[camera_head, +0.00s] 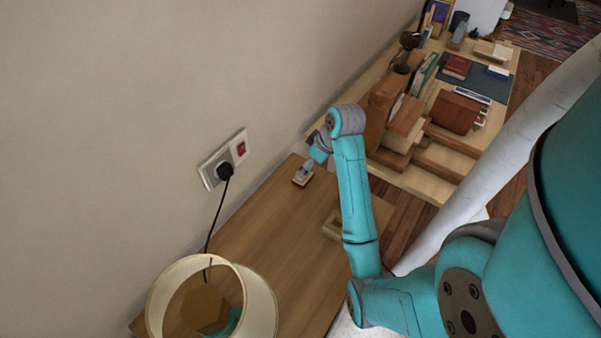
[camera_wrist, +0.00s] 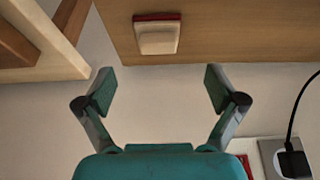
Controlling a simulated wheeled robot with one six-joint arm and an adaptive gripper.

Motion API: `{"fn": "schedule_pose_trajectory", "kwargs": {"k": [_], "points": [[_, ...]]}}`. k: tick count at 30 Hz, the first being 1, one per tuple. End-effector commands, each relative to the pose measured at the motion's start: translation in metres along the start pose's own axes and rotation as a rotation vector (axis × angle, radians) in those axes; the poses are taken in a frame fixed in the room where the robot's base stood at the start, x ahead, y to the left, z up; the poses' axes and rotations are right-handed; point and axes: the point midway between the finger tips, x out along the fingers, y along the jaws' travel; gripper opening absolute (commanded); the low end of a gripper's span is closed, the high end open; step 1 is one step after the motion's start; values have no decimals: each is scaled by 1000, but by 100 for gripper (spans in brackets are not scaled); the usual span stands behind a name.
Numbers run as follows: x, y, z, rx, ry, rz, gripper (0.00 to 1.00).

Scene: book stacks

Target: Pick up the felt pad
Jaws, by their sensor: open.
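A small block, cream on top with a dark red layer along one edge, looks like the felt pad (camera_wrist: 157,38). It lies on the wooden tabletop near its edge in the wrist view, and shows small beside the wall in the head view (camera_head: 302,180). My gripper (camera_wrist: 159,82) is open and empty, its two fingers spread wide. In the wrist view the pad appears beyond the fingertips, roughly centred between them and not touching.
A lampshade (camera_head: 262,290) stands at the near end of the wooden table (camera_head: 265,240). A wall socket (camera_head: 222,160) with a black plug and cord is on the left wall. A second table with books (camera_head: 455,112) and wooden blocks stands beyond. A wooden tray-like piece (camera_head: 334,224) lies near the arm.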

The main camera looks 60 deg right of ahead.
Motion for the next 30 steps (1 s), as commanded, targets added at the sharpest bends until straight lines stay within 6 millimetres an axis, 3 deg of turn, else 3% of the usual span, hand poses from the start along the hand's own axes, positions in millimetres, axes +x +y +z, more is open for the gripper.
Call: {"fn": "schedule_pose_trajectory", "kwargs": {"k": [3,11,19,29,30], "points": [[16,0,0,0,0,0,94],[33,1,0,-1,-1,0,94],[69,3,0,-1,-1,-1,94],[77,3,-1,-1,1,2,94],[77,3,-1,-1,1,2,89]]}}
